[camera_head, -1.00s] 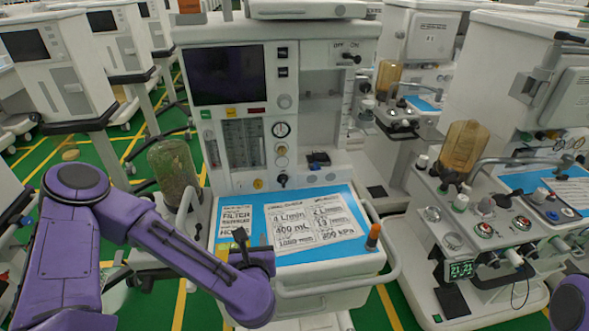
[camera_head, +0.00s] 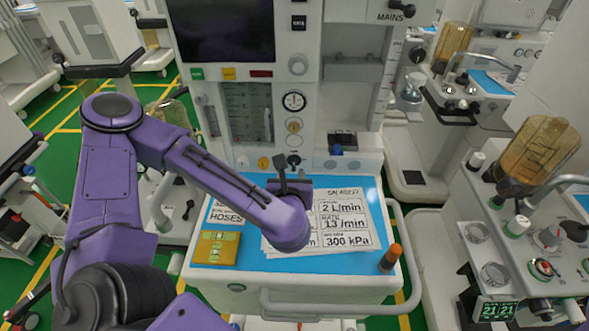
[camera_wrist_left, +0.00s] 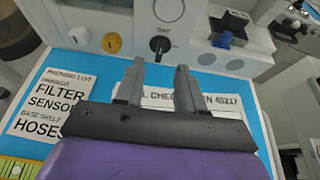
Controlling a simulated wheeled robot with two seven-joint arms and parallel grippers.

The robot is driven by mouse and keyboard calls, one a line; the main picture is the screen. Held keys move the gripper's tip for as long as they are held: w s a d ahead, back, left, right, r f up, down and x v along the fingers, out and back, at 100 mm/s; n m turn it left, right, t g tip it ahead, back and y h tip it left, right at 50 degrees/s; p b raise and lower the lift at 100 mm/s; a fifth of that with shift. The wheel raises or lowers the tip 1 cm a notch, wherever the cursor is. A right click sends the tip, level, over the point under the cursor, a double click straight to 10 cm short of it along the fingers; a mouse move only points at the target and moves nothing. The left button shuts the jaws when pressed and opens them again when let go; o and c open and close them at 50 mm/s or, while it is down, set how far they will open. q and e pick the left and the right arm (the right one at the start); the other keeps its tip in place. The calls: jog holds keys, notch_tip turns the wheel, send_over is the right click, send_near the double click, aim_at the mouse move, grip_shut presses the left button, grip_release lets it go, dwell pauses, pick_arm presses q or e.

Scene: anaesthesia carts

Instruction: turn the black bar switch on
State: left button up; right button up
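My left gripper (camera_head: 291,168) is over the machine's blue worktop, pointing at the front panel. In the left wrist view its two fingers (camera_wrist_left: 160,78) stand apart with nothing between them. A black bar-shaped knob (camera_wrist_left: 160,45) on the panel shows just beyond the fingertips, apart from them as far as I can see. In the head view this knob (camera_head: 293,160) is close behind the fingers. Another black switch (camera_head: 411,3), by the label MAINS, is cut by the top edge. I cannot read either setting. My right gripper is not in view.
Papers (camera_head: 345,218) lie on the blue worktop (camera_head: 260,257), with a yellow-green box (camera_head: 215,248) at its front left. An orange-topped cylinder (camera_head: 390,257) stands at its front right. A rail (camera_head: 330,305) runs around the front. Another cart (camera_head: 450,235) stands at the right.

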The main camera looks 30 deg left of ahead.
aim_at(294, 161)
pick_arm(q)
jog(key=f+b, duration=0.1)
jog(key=w+f+b, duration=0.1)
jog(key=b, duration=0.1)
jog(key=shift+w+a, duration=0.1)
jog(key=shift+a, duration=0.2)
jog(key=x, duration=0.3)
jog(key=r+p+x, duration=0.1)
jog(key=x, duration=0.2)
jog(key=shift+w+a, duration=0.2)
jog(key=shift+w, duration=0.2)
jog(key=shift+w+a+f, duration=0.15)
jog(key=shift+w+a, duration=0.05)
jog(key=shift+w, duration=0.05)
jog(key=shift+w+a+f, duration=0.1)
jog(key=shift+w+f, duration=0.15)
jog(key=shift+w, duration=0.15)
jog(key=shift+s, duration=0.1)
grip_shut()
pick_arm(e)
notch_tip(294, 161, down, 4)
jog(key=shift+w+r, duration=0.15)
